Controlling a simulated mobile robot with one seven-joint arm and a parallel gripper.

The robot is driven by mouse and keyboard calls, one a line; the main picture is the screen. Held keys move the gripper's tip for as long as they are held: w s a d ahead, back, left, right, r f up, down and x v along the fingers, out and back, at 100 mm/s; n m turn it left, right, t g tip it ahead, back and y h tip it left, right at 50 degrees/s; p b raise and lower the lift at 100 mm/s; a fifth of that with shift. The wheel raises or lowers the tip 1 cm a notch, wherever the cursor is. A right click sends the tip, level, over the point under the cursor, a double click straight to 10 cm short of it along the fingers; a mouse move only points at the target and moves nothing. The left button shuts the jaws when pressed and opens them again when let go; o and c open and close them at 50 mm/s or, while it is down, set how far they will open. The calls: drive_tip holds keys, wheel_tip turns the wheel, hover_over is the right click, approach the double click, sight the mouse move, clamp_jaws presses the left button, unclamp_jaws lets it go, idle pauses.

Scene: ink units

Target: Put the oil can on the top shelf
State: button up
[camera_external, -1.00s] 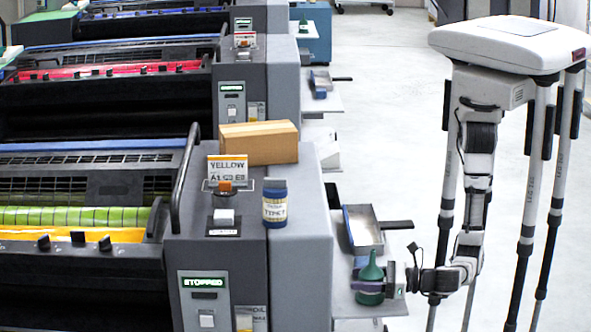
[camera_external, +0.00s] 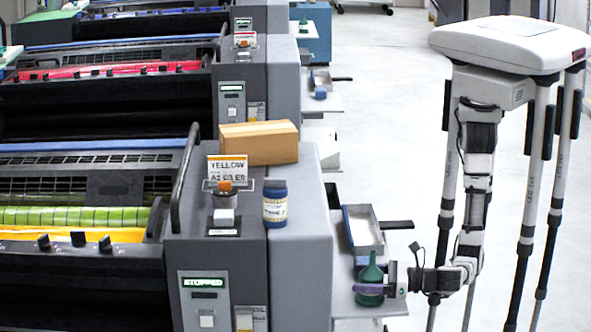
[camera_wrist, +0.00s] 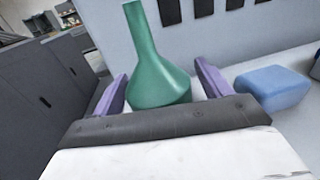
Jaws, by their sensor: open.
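The green oil can (camera_external: 371,272), with a tall tapered spout, stands upright on a light side shelf (camera_external: 385,309) of the nearest ink unit. My gripper (camera_external: 369,289) is at the can, low on its body. In the wrist view the can (camera_wrist: 156,72) sits between the two purple fingers of my gripper (camera_wrist: 160,78). The fingers are open, one on each side of the can, with a gap showing on the right. The can's base is hidden behind the gripper body. I cannot tell which shelf is the top one.
A metal tray (camera_external: 363,226) lies just behind the can, with a dark-handled tool (camera_external: 397,225) beside it. A blue block (camera_wrist: 272,87) is right of the can in the wrist view. A blue-lidded jar (camera_external: 275,207) and cardboard box (camera_external: 258,143) stand on the unit's top.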

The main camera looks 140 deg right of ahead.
drive_tip(key=b+v, duration=0.3)
drive_tip(key=v, duration=0.7)
drive_tip(key=shift+a+f+b, duration=0.15)
drive_tip(key=shift+f+b, duration=0.05)
drive_tip(key=shift+b, duration=0.1)
drive_tip(key=shift+s+a+r, duration=0.15)
drive_tip(key=shift+s+a, duration=0.3)
drive_tip(key=shift+a, duration=0.1)
